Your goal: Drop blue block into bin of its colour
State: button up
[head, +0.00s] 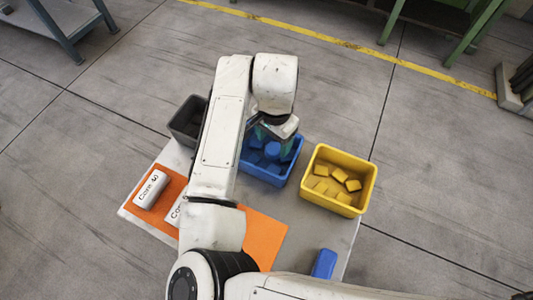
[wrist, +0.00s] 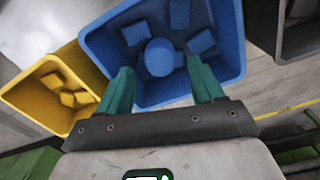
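The blue bin (head: 266,176) stands at the back of the table with several blue pieces inside. My gripper (head: 274,142) is over it, pointing down. In the wrist view my gripper (wrist: 159,72) has its green fingers spread apart. A round blue piece (wrist: 160,57) shows between them, with visible gaps on both sides. It looks to be among the pieces in the blue bin (wrist: 232,40), though its exact height is hard to tell. A separate blue block (head: 323,263) lies on the table near the front right, away from my gripper.
A yellow bin (head: 338,206) with yellow pieces stands right of the blue bin. A dark grey bin (head: 187,120) stands to the left, partly hidden by my arm. An orange mat (head: 262,232) carries white labelled cylinders (head: 151,190). Bare tabletop (head: 310,228) lies around the front right.

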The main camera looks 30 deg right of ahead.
jog(key=shift+o, duration=0.5)
notch_tip(320, 180, up, 11)
jog(key=b, duration=0.1)
jog(key=shift+a+f, duration=0.1)
dwell(0.6)
